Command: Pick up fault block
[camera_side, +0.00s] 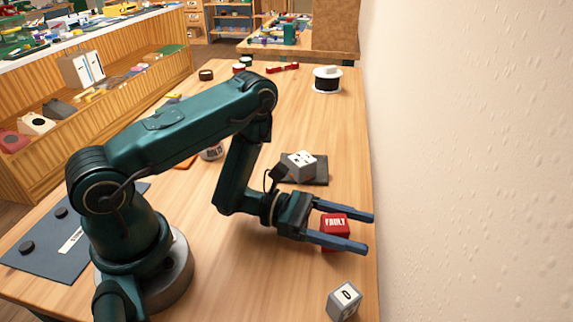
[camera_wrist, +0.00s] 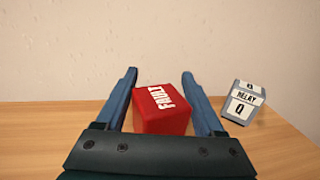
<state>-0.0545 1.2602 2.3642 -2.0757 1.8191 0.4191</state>
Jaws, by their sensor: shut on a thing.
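The fault block (camera_side: 335,226) is a red cube with white "FAULT" lettering. It also shows in the wrist view (camera_wrist: 162,112), between my two blue fingers. My gripper (camera_side: 370,233) is shut on it, with the fingers reaching past it on both sides toward the wall. The block sits low, at or close to the table; I cannot tell whether it touches the wood. Its lower part is partly hidden by the near finger in the side view.
A grey relay block (camera_wrist: 243,103) marked Q stands right of the fingers in the wrist view. Another grey-white block (camera_side: 302,165) rests at a dark pad (camera_side: 318,180). A black and white spool (camera_side: 327,80) stands farther back. The wall (camera_side: 470,160) runs along the table's right edge.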

